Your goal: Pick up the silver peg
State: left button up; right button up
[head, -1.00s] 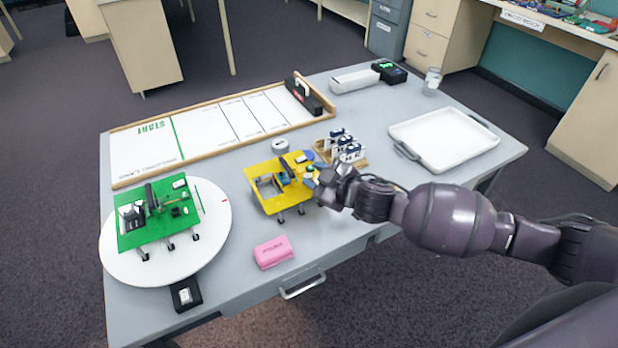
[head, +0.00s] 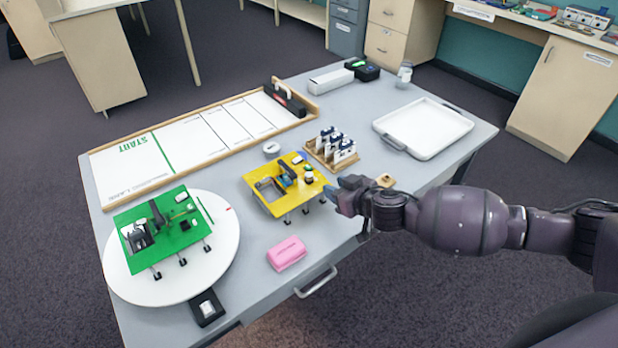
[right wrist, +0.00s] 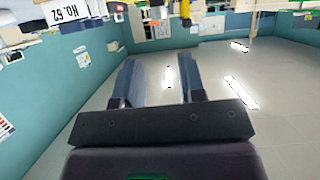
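I cannot clearly make out a silver peg in either view. A yellow board (head: 262,208) on short legs stands mid-table with small parts on top, including a small white-topped piece (head: 308,174) near its right corner. A similar green board (head: 165,256) stands on a white round plate (head: 222,262) at the left. My right gripper (head: 340,196) is just right of the yellow board, near its edge. In the right wrist view its two fingers (right wrist: 160,82) are apart with nothing between them. My left gripper is out of view.
A pink block (head: 287,253) lies in front of the yellow board. Behind are a wooden card rack (head: 318,157) and a white lane board (head: 185,140). A tan block (head: 386,180) is right of my gripper. A white tray (head: 425,130) stands at the right.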

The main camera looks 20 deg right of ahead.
aim_at(309, 174)
jog(key=shift+b+x, duration=0.9)
jog(key=shift+x, duration=4.5)
jog(key=shift+c, duration=0.2)
jog(key=c, duration=0.6)
